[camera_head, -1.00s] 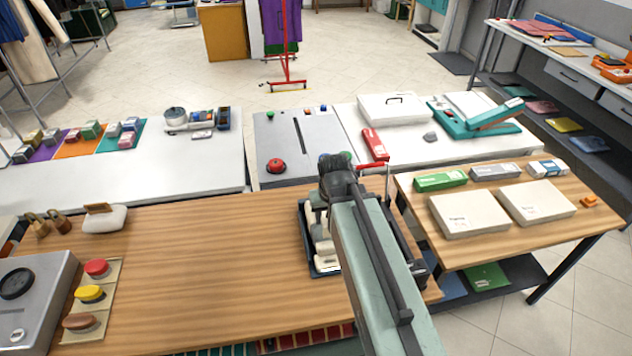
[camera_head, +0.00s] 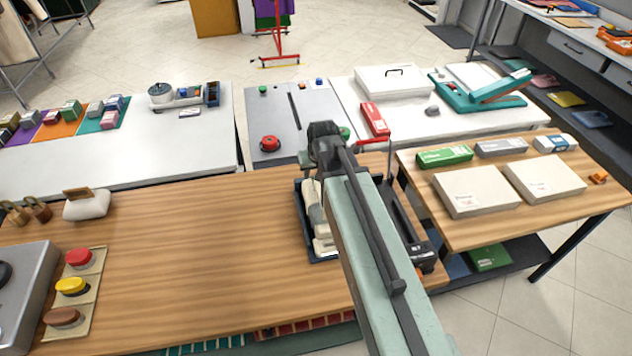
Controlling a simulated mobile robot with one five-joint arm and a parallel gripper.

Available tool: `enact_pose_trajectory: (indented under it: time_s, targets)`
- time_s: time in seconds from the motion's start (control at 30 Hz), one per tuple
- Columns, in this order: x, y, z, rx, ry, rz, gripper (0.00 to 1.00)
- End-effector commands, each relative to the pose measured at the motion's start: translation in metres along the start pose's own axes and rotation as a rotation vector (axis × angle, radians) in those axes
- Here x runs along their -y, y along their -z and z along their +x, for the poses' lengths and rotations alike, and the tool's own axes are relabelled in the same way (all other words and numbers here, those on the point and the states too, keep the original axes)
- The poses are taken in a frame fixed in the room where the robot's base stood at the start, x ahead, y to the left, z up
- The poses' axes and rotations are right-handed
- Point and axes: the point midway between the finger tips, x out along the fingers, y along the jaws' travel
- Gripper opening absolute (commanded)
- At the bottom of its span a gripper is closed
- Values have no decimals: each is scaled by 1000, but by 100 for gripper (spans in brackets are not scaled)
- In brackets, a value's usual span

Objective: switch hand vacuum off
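My arm reaches forward over the wooden table (camera_head: 200,240), and its dark end joint is above the table's far right part. My gripper (camera_head: 312,180) is mostly hidden by the arm, and its fingers cannot be made out. A dark tray (camera_head: 300,200) lies below the arm with pale, elongated items (camera_head: 322,232) in it, partly covered. A black item (camera_head: 412,232) shows at the tray's right side. I cannot clearly pick out the hand vacuum or its switch; it may be among these partly hidden things.
At the left are a white block with a brown top (camera_head: 87,203), a panel of red, yellow and brown buttons (camera_head: 72,286) and a metal box (camera_head: 22,300). A grey panel with a red button (camera_head: 269,143) lies beyond. White boxes (camera_head: 476,190) stand right. The table's middle is clear.

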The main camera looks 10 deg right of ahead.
Motion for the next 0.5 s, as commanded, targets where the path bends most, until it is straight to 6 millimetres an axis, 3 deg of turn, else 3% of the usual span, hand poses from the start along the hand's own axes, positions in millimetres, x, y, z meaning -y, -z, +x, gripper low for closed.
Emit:
enact_pose_trajectory:
  time_s: [0.07,0.33,0.47,0.5]
  targets:
    - [0,-1,14,0,0,1,40]
    - [-1,0,12,0,-1,1,40]
    - [-1,0,12,0,-1,1,4]
    - [-1,0,12,0,-1,2,0]
